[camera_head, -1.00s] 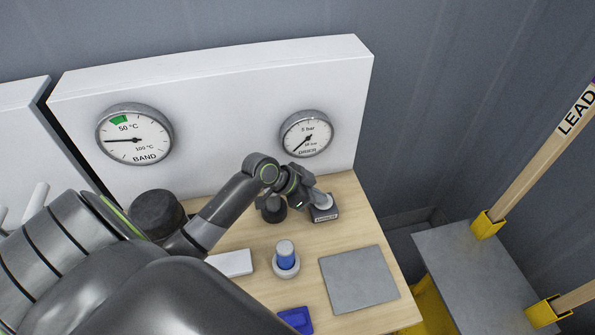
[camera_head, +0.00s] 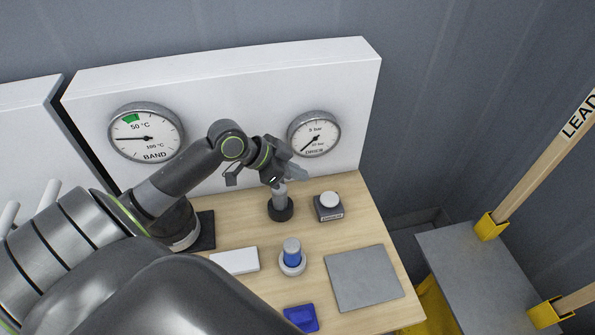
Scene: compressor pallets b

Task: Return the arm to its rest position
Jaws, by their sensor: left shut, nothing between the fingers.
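My left arm comes in from the left and bends over the back of the wooden bench (camera_head: 368,230). Its left gripper (camera_head: 292,176) is shut and empty, above and just behind a grey knob on a round black base (camera_head: 281,207). I cannot tell whether the fingers touch the knob. A dark box with a white round button (camera_head: 329,206) stands to the right of the gripper, clear of it. My right gripper is not in view.
A blue-and-white cylinder (camera_head: 292,257), a white block (camera_head: 234,261), a grey plate (camera_head: 363,278) and a blue tray (camera_head: 301,318) lie in front. The bench's right side is clear of my arm.

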